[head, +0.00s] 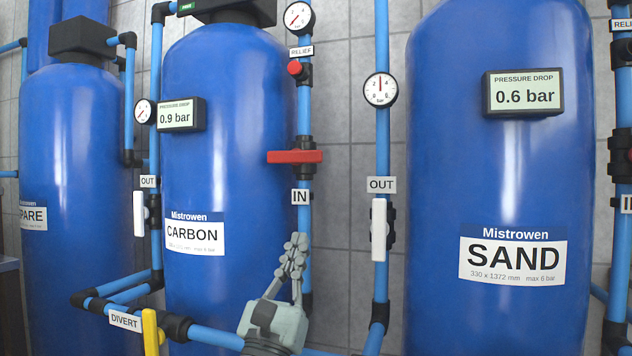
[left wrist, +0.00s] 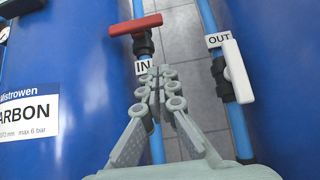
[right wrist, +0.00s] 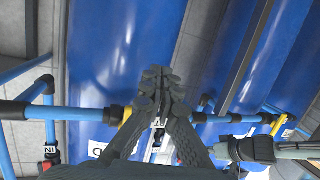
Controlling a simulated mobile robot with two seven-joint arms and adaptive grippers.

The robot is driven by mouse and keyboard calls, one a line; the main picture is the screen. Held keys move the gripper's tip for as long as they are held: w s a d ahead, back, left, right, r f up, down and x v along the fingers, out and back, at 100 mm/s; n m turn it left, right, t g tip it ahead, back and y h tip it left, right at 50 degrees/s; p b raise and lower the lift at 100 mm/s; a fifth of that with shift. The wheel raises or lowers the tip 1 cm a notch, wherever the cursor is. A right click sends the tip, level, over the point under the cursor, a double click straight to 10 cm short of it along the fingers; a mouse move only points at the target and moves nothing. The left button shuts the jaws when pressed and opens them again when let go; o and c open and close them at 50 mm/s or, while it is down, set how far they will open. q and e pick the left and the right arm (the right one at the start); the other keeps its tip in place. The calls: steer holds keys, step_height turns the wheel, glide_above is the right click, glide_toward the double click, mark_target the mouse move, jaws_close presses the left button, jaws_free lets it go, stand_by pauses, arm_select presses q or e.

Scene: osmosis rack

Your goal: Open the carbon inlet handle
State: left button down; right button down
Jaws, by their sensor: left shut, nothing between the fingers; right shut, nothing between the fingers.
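The carbon inlet handle is the red lever (head: 294,156) on the blue pipe right of the CARBON tank, above the IN label (head: 300,197). It lies horizontal, across the vertical pipe. In the left wrist view the red handle (left wrist: 136,25) is beyond the fingertips, with the IN label (left wrist: 144,66) just past them. My left gripper (head: 297,243) is shut and empty, pointing up below the IN label, apart from the handle. My right gripper (right wrist: 158,76) is shut and empty in its own wrist view; it is not in the head view.
The CARBON tank (head: 225,100) stands left of the inlet pipe. A white OUT handle (head: 379,230) hangs vertical on the pipe to the right, before the SAND tank (head: 500,180). A yellow DIVERT handle (head: 150,332) is at lower left. A small red relief knob (head: 295,68) sits above.

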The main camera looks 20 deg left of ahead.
mark_target(294, 157)
arm_select(q)
steer(key=shift+s, duration=0.1)
arm_select(e)
steer(key=shift+s, duration=0.1)
arm_select(q)
steer(key=shift+r, duration=0.1)
